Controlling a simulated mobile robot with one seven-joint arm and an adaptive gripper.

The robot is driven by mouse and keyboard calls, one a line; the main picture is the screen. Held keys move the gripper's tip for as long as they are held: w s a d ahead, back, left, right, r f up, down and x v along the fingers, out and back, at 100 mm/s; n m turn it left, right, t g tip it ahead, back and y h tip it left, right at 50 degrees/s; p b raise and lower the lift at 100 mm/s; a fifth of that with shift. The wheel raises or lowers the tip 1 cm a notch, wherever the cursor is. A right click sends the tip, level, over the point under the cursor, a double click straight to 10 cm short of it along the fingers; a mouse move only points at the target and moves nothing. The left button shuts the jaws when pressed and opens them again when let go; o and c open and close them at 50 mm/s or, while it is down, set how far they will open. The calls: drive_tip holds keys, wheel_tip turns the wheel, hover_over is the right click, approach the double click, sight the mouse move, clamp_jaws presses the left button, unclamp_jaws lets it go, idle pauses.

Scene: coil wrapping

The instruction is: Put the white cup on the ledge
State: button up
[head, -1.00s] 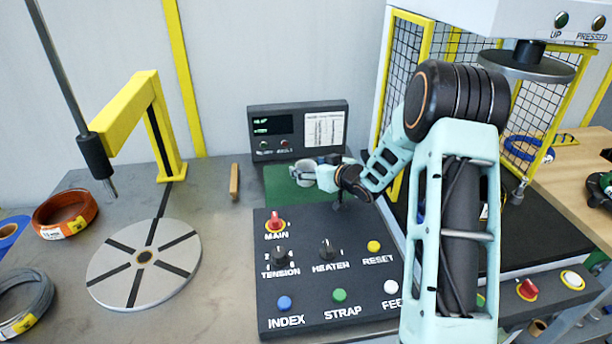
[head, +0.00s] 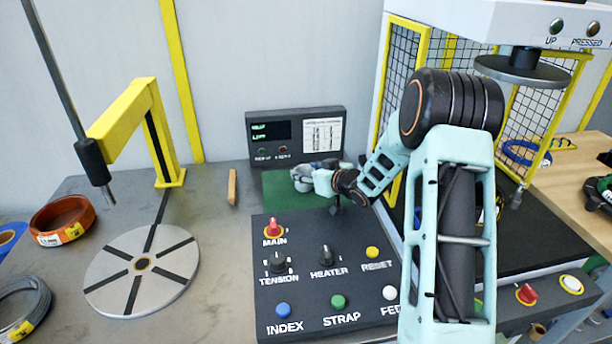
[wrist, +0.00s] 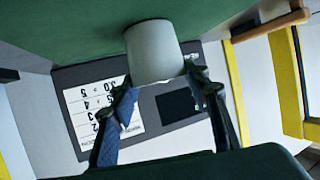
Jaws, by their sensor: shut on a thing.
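The white cup (head: 301,180) is at the green mat (head: 284,203) behind the control panel, partly hidden by my gripper (head: 316,181) in the head view. In the wrist view the cup (wrist: 154,50) sits between the two fingertips of my gripper (wrist: 161,82), which is shut on it. The cup's far end overlaps the green surface there; I cannot tell whether it touches the mat or is just above it. No ledge can be made out for certain.
A dark display box (head: 296,138) stands close behind the cup. The control panel (head: 330,282) with knobs and buttons lies in front. A wooden bar (head: 232,187) lies to the left. A mesh guard (head: 405,75) stands to the right. A round turntable (head: 142,270) is at left.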

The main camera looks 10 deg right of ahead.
wheel_tip(320, 180, up, 3)
drive_tip(key=shift+r, duration=0.2)
drive_tip(key=s+d+r+p, duration=0.2)
drive_tip(key=s+d+r, duration=0.1)
drive_tip(key=s+r, duration=0.85)
drive_tip(key=s+a+r+m+h+p, duration=0.1)
drive_tip(key=a+r+m+h+p, duration=0.2)
drive_tip(key=r+p, duration=0.5)
drive_tip(key=shift+a+r+m+t+h+p, duration=0.2)
drive_tip(key=shift+m+t+h+p, duration=0.2)
drive_tip(key=shift+m+h+p, duration=0.65)
drive_tip(key=shift+n, duration=0.25)
